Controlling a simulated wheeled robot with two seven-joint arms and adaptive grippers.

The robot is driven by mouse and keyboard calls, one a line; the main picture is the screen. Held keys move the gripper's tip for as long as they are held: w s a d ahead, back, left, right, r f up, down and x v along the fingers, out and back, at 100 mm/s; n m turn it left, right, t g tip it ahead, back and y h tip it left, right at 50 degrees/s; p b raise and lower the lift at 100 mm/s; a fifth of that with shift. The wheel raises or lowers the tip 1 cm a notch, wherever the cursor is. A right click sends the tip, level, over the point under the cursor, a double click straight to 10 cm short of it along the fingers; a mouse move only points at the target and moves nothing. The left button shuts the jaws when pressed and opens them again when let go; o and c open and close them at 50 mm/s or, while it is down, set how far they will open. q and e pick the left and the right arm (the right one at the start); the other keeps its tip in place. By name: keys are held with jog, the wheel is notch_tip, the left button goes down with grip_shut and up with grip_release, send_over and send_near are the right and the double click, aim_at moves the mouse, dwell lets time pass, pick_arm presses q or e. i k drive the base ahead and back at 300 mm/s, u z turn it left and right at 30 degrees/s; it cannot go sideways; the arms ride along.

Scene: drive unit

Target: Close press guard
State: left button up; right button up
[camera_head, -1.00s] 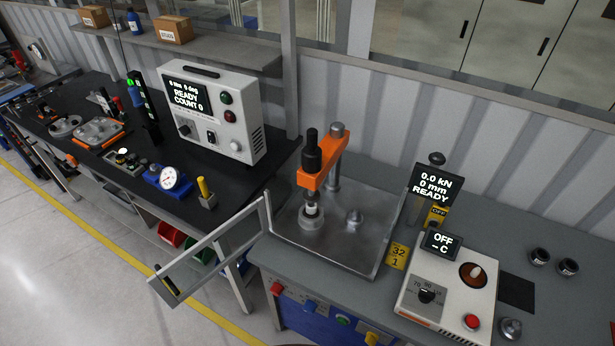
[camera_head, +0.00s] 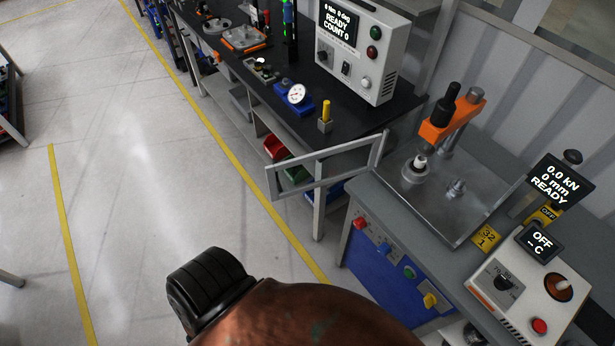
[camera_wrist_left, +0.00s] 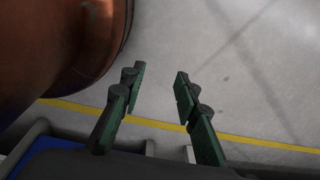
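The press guard (camera_head: 325,166) is a grey framed panel. It stands swung out to the left of the press, hinged near the press tray's left corner, with open space in front of the tray. The press (camera_head: 452,118) has an orange arm and a black ram above a metal tray (camera_head: 463,222). My left gripper (camera_wrist_left: 159,97) is open and empty, with green fingers apart above the floor in the left wrist view. My own arm fills the bottom of the head view; its gripper does not show there. My right gripper is not in view.
The press bench has a blue panel with coloured buttons (camera_head: 395,270). A heater box (camera_head: 525,285) stands at right. A black workbench (camera_head: 300,125) with a control box (camera_head: 357,50) stands behind the guard. The floor at left (camera_head: 130,180) is clear.

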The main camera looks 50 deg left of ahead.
aim_at(272, 171)
jog(key=k, duration=0.15)
jog(key=z, duration=3.1)
jog(key=k, duration=2.8)
jog(key=u, duration=0.85)
jog(key=k, duration=0.3)
jog(key=u, duration=0.65)
